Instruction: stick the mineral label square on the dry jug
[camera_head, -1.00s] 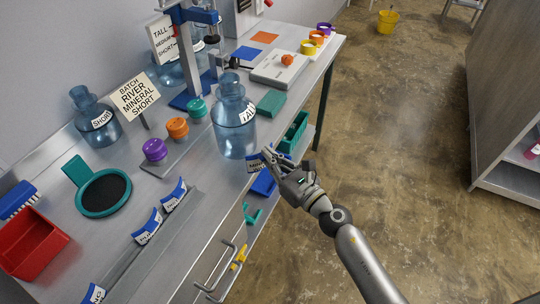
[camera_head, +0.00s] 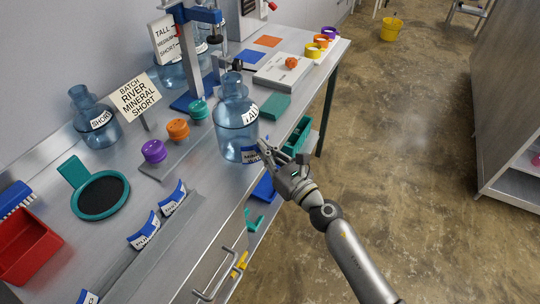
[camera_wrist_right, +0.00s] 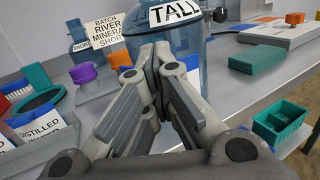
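A clear blue jug (camera_head: 233,118) with a white "TALL" tag on its shoulder stands near the bench's front edge. It also shows behind my fingers in the right wrist view (camera_wrist_right: 188,44). A blue-and-white label (camera_head: 250,156), its print too small to read fully, is against the jug's lower front side, at my fingertips. Whether it is stuck there I cannot tell. My left gripper is not in view.
More labels (camera_head: 144,231) stand in a rack at the front left. Coloured caps (camera_head: 177,129) lie left of the near jug. A teal block (camera_head: 275,106) and green caddy (camera_head: 297,136) are to its right.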

